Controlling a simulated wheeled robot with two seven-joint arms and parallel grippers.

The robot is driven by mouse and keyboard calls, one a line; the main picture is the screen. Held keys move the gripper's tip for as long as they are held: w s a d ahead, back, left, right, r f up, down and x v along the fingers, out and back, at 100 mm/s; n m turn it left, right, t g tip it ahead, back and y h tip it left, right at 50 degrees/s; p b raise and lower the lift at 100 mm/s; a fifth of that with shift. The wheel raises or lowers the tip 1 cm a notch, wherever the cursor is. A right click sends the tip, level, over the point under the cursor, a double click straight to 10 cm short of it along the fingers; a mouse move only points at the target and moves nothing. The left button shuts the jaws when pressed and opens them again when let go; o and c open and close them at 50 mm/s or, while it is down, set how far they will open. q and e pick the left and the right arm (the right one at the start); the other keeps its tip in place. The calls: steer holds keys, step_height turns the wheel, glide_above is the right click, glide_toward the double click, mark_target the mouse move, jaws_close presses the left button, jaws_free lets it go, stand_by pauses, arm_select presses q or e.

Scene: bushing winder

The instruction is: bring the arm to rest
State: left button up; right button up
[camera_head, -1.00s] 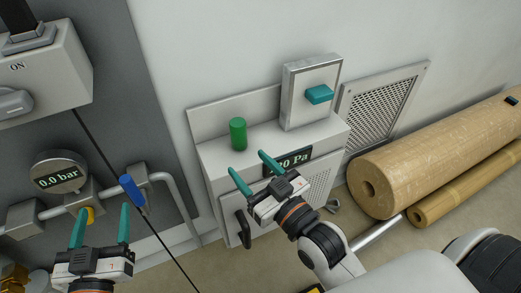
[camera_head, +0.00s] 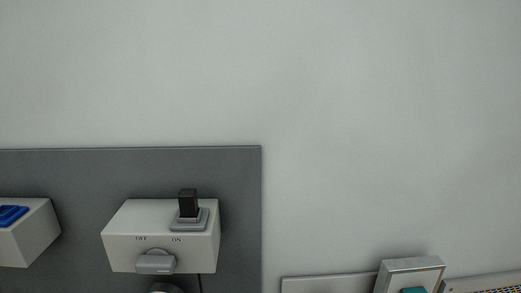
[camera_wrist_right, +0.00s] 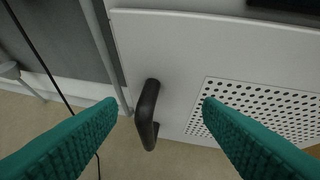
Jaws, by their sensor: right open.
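My right gripper (camera_wrist_right: 157,140) shows in the right wrist view as two teal ribbed fingers spread wide apart, with nothing between them. Beyond them is a black handle (camera_wrist_right: 148,112) on a pale cabinet front (camera_wrist_right: 175,50); the handle appears in the gap between the fingers, and I see no contact. Neither gripper shows in the head view now, and my left gripper is in no current view.
The head view shows a grey panel (camera_head: 80,175) with an OFF/ON switch box (camera_head: 125,240) and a blue-topped box (camera_head: 30,240). A framed box with a teal button (camera_head: 410,270) is at the lower right. A perforated grille (camera_wrist_right: 250,115) and a thin dark cable (camera_wrist_right: 40,62) show in the wrist view.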

arm_select(q)
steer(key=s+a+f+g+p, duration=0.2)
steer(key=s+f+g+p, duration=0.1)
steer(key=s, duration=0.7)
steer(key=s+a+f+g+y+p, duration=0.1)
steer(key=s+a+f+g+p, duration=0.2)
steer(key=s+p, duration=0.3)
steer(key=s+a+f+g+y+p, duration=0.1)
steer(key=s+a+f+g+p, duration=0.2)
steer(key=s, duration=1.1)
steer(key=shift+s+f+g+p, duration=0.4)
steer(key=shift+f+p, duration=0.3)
steer(key=shift+p, duration=0.25)
arm_select(e)
steer(key=s+d+f+g, duration=0.2)
steer(key=s+f+g, duration=0.1)
steer(key=s, duration=0.7)
steer(key=s+d+f+g+h, duration=0.1)
steer(key=s+d+f+g, duration=0.2)
steer(key=s, duration=0.7)
steer(key=s+d+f+g+h, duration=0.1)
steer(key=s+d+f+g, duration=0.2)
steer(key=s, duration=0.8)
steer(key=shift+f+g, duration=0.4)
steer(key=shift+f, duration=0.3)
